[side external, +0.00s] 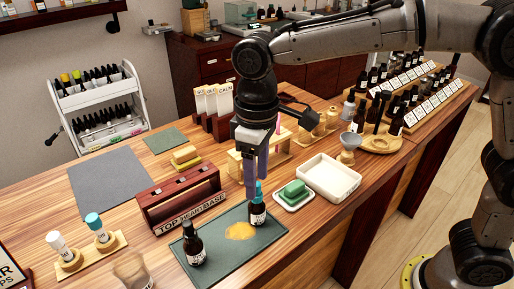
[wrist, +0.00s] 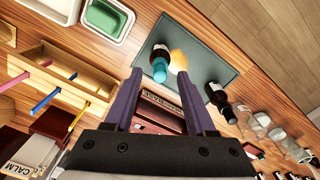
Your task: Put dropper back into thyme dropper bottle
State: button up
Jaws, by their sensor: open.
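A dark bottle with a teal dropper top (side external: 259,189) stands upright at the right end of the green mat; its label (side external: 257,218) is too small to read. The dropper appears seated in the bottle's neck. My gripper (side external: 256,192) points down at the teal top, its two purple fingers apart. In the wrist view the teal top (wrist: 159,72) shows between the open fingertips (wrist: 160,76), and nothing is clamped. A second dark bottle with a black top (side external: 193,243) stands at the mat's left. I cannot tell which bottle is thyme.
A yellow puddle (side external: 239,231) lies on the mat between the bottles. A red-brown "TOP HEART BASE" rack (side external: 182,201) stands behind the mat. Small holders with teal-topped (side external: 96,224) and white-topped vials stand left.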

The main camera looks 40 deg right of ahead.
notch_tip(320, 180, up, 13)
jog(key=s+d+r+m+t, duration=0.1)
jog(key=s+d+r, duration=0.1)
jog(key=d+r, duration=0.3)
jog(key=s+d+f+m+t, duration=0.1)
jog(key=s+d+f+m, duration=0.15)
jog(key=s+d, duration=0.4)
jog(key=s+d+f+m+t, duration=0.2)
jog(key=s+d+f, duration=0.2)
jog(key=s+d, duration=0.3)
jog(key=s+d+f+t, duration=0.1)
jog(key=s+d+f, duration=0.2)
jog(key=f, duration=0.7)
jog(key=shift+f+t, duration=0.3)
